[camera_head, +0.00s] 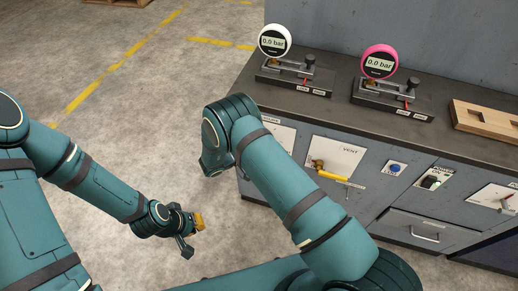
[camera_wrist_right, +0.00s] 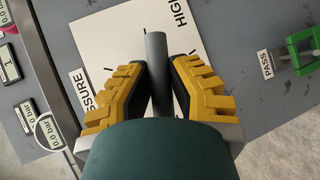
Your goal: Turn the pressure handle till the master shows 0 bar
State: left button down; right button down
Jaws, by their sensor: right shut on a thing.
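In the right wrist view my right gripper (camera_wrist_right: 158,80) has its yellow fingers shut on the grey pressure handle (camera_wrist_right: 155,48), a round bar in front of a white plate (camera_wrist_right: 105,35). The plate shows "SURE" and "HIGH", the rest of its lettering hidden. In the head view my right arm hides this gripper and handle. A white gauge (camera_head: 273,41) and a pink gauge (camera_head: 379,62) stand on the bench; both seem to read about 0.0 bar, the digits small. I cannot tell which is the master. My left gripper (camera_head: 195,228) hangs empty over the floor.
The bench (camera_head: 335,92) carries the gauge stands and a wooden tray (camera_head: 486,121). Its front has a yellow vent lever (camera_head: 332,175), a blue button (camera_head: 397,168), a power switch (camera_head: 432,182) and a drawer (camera_head: 425,232).

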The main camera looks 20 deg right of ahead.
jog(key=shift+d, duration=0.2)
jog(key=c, duration=0.8)
grip_release()
jog(key=shift+c, duration=0.2)
jog(key=shift+a, duration=0.15)
jog(key=v, duration=1.2)
